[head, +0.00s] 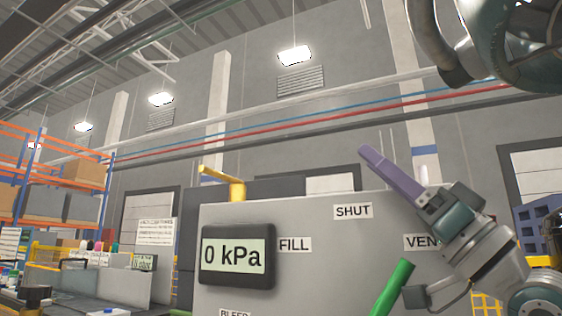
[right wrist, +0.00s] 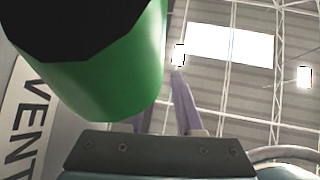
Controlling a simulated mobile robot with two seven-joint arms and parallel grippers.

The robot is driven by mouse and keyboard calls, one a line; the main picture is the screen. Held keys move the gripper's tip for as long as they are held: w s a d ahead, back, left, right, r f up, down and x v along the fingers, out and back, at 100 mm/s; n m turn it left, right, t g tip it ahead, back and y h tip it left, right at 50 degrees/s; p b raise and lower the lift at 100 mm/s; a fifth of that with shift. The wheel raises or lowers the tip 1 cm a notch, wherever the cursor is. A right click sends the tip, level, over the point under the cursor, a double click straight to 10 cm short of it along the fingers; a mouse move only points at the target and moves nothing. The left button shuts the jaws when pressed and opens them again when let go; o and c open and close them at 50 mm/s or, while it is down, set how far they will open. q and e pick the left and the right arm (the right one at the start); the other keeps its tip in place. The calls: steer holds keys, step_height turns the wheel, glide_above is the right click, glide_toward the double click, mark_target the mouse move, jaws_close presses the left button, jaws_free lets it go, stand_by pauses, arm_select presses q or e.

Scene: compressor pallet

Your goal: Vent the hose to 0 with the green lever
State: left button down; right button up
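The green lever (head: 392,288) rises from the bottom edge of the head view and leans up to the right, below the SHUT label (head: 352,211) and left of the partly covered VENT label (head: 420,242). The display (head: 236,257) reads 0 kPa. My right gripper (head: 385,168) is above the lever, its purple fingers pointing up and left, apart from it in the head view. In the right wrist view the lever (right wrist: 118,95) looms close to the camera, hiding much of one finger. A gap shows between the fingers, with nothing seen in it. My left gripper is out of view.
The grey panel (head: 310,285) also carries a FILL label (head: 294,245) and a yellow handle (head: 236,186) behind its top edge. A cluttered bench (head: 75,290) and orange racking (head: 60,165) stand at the left.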

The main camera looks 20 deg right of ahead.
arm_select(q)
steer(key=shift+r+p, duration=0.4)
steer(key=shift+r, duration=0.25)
arm_select(e)
step_height(320, 180, up, 6)
steer(key=shift+f, duration=0.1)
